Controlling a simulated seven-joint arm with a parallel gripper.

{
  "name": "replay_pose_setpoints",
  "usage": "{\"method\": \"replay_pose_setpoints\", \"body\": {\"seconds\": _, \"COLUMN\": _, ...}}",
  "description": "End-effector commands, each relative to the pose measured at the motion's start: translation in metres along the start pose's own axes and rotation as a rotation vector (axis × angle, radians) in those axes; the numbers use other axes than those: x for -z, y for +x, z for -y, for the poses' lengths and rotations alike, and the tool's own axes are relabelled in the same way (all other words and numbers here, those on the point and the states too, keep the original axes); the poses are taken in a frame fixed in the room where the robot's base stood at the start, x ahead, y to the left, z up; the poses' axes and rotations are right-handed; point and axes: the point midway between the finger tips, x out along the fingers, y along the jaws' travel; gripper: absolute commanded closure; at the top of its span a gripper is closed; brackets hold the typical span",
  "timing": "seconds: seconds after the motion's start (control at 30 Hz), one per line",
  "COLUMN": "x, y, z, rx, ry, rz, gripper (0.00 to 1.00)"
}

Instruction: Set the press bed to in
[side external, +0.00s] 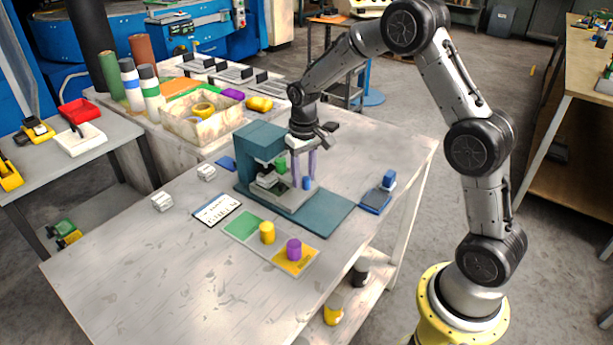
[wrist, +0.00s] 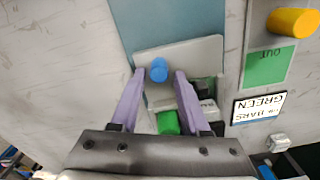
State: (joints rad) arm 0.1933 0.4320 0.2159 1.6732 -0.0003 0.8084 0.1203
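The teal press (side external: 258,145) stands on a long teal base (side external: 325,212) on the table. Its grey bed plate (wrist: 200,52) lies on the base and carries an upright blue peg (side external: 306,184), which also shows in the wrist view (wrist: 158,72). A green block (wrist: 168,122) is nearer the press head. My gripper (side external: 303,178) points down over the bed, its purple fingers apart. In the wrist view the fingertips (wrist: 158,76) are on either side of the blue peg, with gaps showing. Whether the bed is fully in or out is unclear.
A green-and-orange mat (side external: 268,247) in front holds a yellow cylinder (side external: 267,232) and a purple cylinder (side external: 294,249). A printed card (side external: 217,210) lies left of it. A blue device (side external: 377,198) is at right. A beige bin (side external: 203,120) stands behind. The table's left front is clear.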

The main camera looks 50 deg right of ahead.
Motion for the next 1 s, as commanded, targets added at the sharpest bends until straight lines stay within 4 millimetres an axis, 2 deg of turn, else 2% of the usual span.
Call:
{"method": "replay_pose_setpoints", "body": {"seconds": 0.33, "x": -0.003, "y": 0.001, "z": 0.0, "rx": -0.001, "ry": 0.0, "rz": 0.009, "gripper": 0.44}}
{"method": "replay_pose_setpoints", "body": {"seconds": 0.47, "x": -0.002, "y": -0.008, "z": 0.0, "rx": -0.001, "ry": 0.0, "rz": 0.008, "gripper": 0.44}}
{"method": "replay_pose_setpoints", "body": {"seconds": 0.57, "x": -0.002, "y": -0.022, "z": 0.0, "rx": -0.001, "ry": 0.0, "rz": 0.006, "gripper": 0.44}}
{"method": "replay_pose_setpoints", "body": {"seconds": 1.0, "x": -0.001, "y": -0.113, "z": 0.0, "rx": 0.0, "ry": 0.0, "rz": 0.003, "gripper": 0.44}}
